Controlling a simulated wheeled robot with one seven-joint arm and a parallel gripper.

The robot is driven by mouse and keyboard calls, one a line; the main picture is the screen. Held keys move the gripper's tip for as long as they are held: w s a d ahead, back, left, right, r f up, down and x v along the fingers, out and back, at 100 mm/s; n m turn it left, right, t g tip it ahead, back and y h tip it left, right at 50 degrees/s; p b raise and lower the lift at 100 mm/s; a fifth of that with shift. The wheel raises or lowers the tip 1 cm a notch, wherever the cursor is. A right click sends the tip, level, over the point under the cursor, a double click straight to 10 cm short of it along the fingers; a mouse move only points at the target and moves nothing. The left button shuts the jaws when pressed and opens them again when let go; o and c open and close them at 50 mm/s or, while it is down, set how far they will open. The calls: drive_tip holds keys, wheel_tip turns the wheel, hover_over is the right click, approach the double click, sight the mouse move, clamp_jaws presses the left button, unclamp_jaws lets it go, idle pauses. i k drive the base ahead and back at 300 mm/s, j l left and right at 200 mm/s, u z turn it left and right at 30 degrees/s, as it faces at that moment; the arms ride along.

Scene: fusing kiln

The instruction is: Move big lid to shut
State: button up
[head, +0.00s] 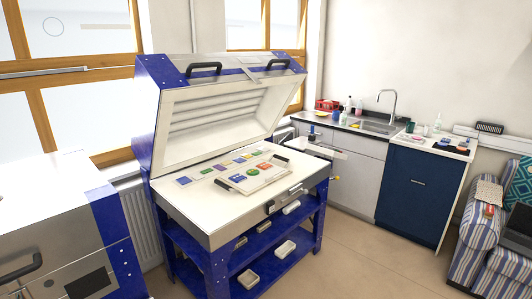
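The big lid (225,110) of the blue and silver kiln (178,208) stands raised and tilted back, with its white ribbed inside facing the front. Two black handles, a left one (204,68) and a right one (278,63), sit on the lid's upper silver face. The kiln's white bed below is exposed. A white board (262,182) with coloured pieces and black end grips lies on the bed, with a row of small coloured tiles behind it. My gripper is not in view.
A second silver and blue unit (60,215) with a black handle stands at the front left. Blue shelves under the kiln hold pale moulds (285,249). A sink counter (370,125) and striped sofa (480,230) are at the right. The floor (370,265) before the kiln is clear.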

sight(192, 109)
drive_tip(key=i, duration=0.65)
drive_tip(key=i+l, duration=0.15)
drive_tip(key=i, duration=0.5)
drive_tip(key=i+u, duration=0.25)
drive_tip(key=u, duration=0.15)
drive_tip(key=i+l+u, duration=0.15)
drive_tip(key=u, duration=0.3)
drive_tip(key=i+l+u, duration=0.2)
drive_tip(key=u, duration=0.2)
drive_tip(key=i, duration=0.1)
